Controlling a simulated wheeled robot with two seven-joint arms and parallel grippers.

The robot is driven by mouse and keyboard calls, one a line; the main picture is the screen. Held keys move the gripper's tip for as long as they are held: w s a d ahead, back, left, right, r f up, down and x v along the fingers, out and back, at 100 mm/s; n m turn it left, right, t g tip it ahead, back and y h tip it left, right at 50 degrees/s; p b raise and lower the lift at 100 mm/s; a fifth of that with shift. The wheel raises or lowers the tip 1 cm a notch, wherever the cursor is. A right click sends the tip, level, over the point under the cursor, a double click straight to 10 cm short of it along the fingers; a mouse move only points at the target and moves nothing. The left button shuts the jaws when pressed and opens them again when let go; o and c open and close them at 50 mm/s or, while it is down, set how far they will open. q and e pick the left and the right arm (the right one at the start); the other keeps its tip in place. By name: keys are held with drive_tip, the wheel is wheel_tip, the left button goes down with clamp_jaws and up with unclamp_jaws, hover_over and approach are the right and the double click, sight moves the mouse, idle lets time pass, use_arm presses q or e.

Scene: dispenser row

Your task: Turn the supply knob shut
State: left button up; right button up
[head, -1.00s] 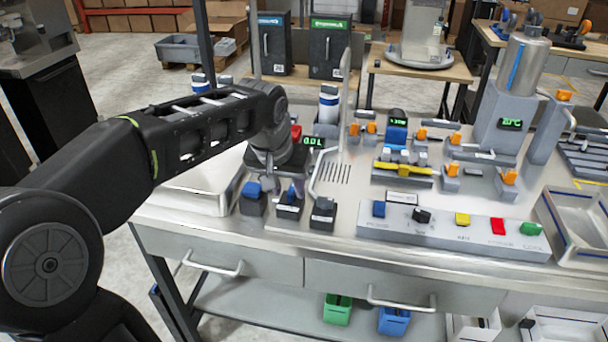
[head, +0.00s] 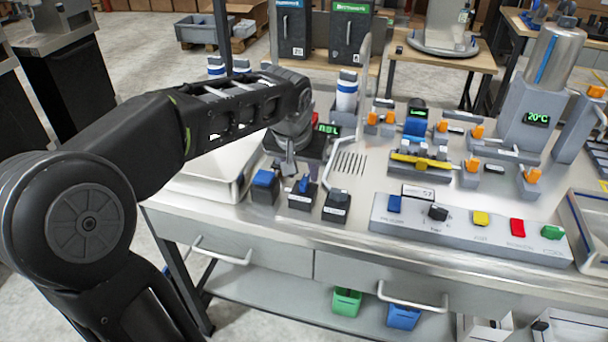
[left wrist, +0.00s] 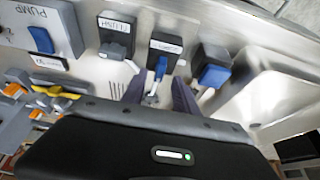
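Three small dark boxes stand in a row on the bench. The middle box has a blue lever-like knob (head: 304,184), also in the left wrist view (left wrist: 161,67); its label is blurred, so I cannot be sure it reads supply. My left gripper (left wrist: 158,97) has its two fingers apart, one on each side of the line to this knob. I cannot tell whether they touch it. In the head view the left gripper (head: 288,166) is small, just behind the boxes and partly hidden by its wrist. My right gripper is not in view.
A blue-topped box (head: 265,185) and a black-topped box (head: 337,204) flank the middle one closely. A panel with coloured switches (head: 455,233) lies to the right. A white basin (head: 208,185) is at left. A thin bent pipe (head: 363,90) rises behind the boxes.

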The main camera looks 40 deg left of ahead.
sight(305, 183)
use_arm(q)
drive_tip(key=shift+x, duration=1.4)
drive_tip(key=shift+c, duration=0.4)
clamp_jaws()
